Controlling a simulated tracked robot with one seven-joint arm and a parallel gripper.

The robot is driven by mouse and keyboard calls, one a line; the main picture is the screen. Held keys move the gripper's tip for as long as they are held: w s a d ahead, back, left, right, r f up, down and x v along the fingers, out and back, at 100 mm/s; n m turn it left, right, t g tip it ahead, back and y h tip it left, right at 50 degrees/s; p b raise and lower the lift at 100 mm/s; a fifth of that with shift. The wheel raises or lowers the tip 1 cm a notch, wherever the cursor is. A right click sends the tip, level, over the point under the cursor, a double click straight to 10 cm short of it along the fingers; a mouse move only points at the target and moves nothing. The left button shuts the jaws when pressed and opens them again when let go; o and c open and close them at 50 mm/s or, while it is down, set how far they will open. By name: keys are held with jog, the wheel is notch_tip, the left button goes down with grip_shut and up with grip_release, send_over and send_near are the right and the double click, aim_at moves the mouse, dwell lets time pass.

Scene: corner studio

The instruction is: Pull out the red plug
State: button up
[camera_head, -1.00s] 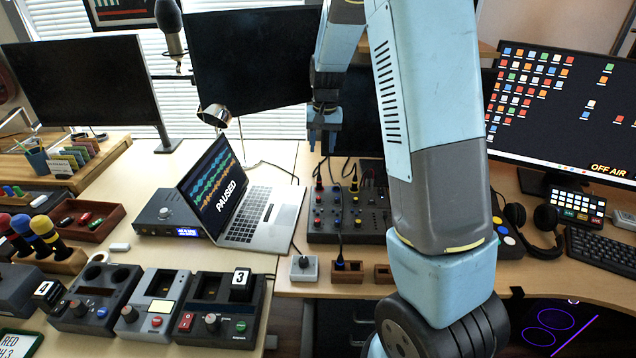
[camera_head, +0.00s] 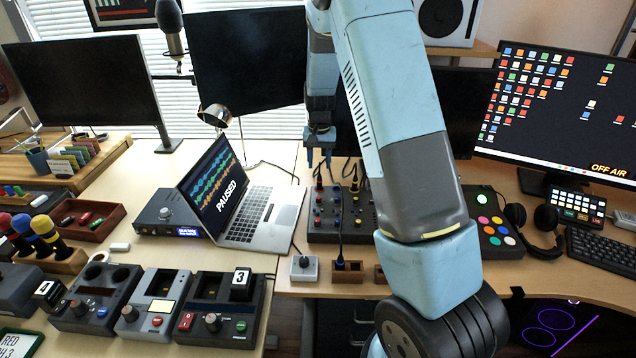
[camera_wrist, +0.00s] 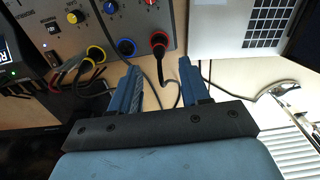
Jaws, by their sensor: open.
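The red plug (camera_wrist: 159,42) has a dark body and a red ring. It sits in the row of sockets along the edge of the grey mixer (camera_wrist: 115,15), at the end nearest the laptop. In the head view, a plug stands at the mixer's back left corner (camera_head: 318,182), its red hard to make out. My gripper (camera_wrist: 160,66) is open, with two blue fingers apart and nothing between them. The red plug shows just beyond the fingertips, between their lines. In the head view my gripper (camera_head: 319,162) hangs above that back left corner, apart from the plug.
The open laptop (camera_head: 262,212) stands close on the left. Monitors (camera_head: 248,66) stand behind. A button pad (camera_head: 492,222) lies to the right.

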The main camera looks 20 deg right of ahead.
aim_at(319, 179)
jog(key=shift+f, duration=3.95)
jog(key=shift+c, duration=0.4)
grip_shut()
jog(key=shift+r, duration=3)
